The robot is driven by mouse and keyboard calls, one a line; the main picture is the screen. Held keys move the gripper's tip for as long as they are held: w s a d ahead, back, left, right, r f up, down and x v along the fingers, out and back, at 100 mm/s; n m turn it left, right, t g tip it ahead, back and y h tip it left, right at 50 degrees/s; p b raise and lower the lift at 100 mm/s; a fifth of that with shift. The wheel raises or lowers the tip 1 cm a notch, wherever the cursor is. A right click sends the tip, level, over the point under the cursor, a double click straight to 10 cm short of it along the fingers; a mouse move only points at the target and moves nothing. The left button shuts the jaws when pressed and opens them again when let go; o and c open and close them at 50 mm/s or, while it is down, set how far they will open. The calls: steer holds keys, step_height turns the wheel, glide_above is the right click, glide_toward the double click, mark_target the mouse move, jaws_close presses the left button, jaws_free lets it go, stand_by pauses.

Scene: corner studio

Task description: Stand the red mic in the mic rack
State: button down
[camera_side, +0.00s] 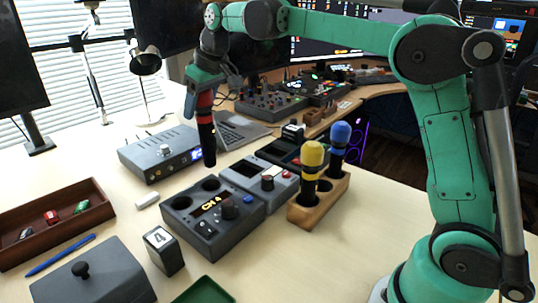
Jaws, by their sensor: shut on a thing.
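The red mic (206,132) hangs nearly upright in my gripper (203,92), with its red part at the top and its black body pointing down. My gripper is shut on its upper end. The lower tip is in front of the grey boxes in the picture and appears to be above the table. The wooden mic rack (306,217) stands to the right of it. A yellow-topped mic (312,156) and a blue-topped mic (340,134) stand upright in the rack. A dark opening between them is partly hidden.
A dark box marked CH 4 (232,223) with round holes lies left of the rack, near other grey units. A blue-display box (162,152) stands behind left. A small block marked 4 (163,251) and a brown tray (50,214) are nearer left. Bare table lies right of the rack.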

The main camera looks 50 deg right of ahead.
steer(key=s+d+m+h, duration=0.1)
steer(key=s+d+m, duration=0.2)
steer(key=s+d, duration=0.7)
steer(key=s+d+f+m+h, duration=0.1)
steer(key=s+d+f+m, duration=0.15)
steer(key=s+d, duration=0.5)
step_height(320, 180, down, 6)
steer(key=s+a, duration=0.1)
steer(key=shift+s+a, duration=0.25)
steer(key=shift+s, duration=0.1)
steer(key=shift+f+n, duration=0.25)
steer(key=shift+f, duration=0.4)
steer(key=shift+c, duration=0.5)
jaws_free()
step_height(320, 180, up, 6)
stand_by(0.6)
